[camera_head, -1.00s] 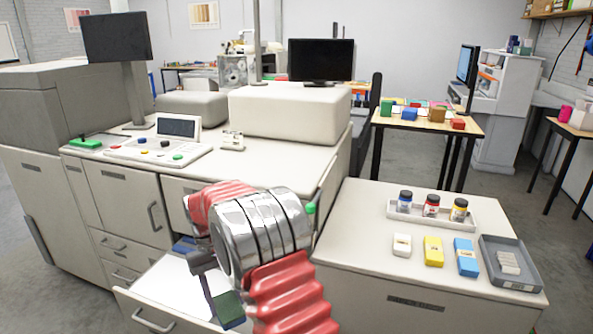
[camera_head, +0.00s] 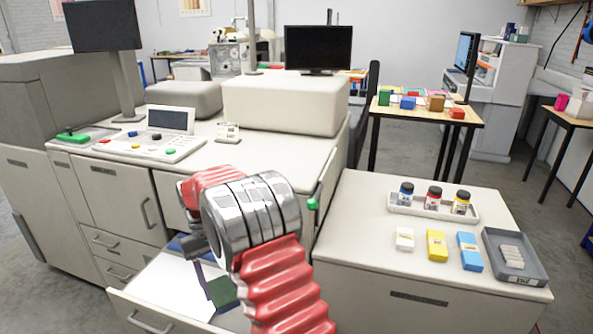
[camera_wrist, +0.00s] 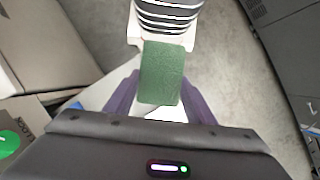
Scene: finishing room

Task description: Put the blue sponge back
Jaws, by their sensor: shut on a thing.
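My gripper (camera_wrist: 159,100) is shut on a flat green-faced pad (camera_wrist: 162,72), held between two purple fingers. The pad (camera_head: 222,291) also shows in the head view, above the white open drawer (camera_head: 168,285), partly hidden by my red and silver arm. I see only its green face clearly, so I cannot tell whether it is the blue sponge. A blue block with a pale label (camera_head: 469,251) lies on the right cabinet top, beside a yellow block (camera_head: 437,245) and a white block (camera_head: 404,239).
On the right cabinet (camera_head: 350,235) are a white tray (camera_head: 420,212) with three small jars and a grey tray (camera_head: 541,274) holding pale pieces. The machine (camera_head: 270,155) stands behind my arm. A table (camera_head: 455,111) with coloured blocks stands at the back. The cabinet's near left top is clear.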

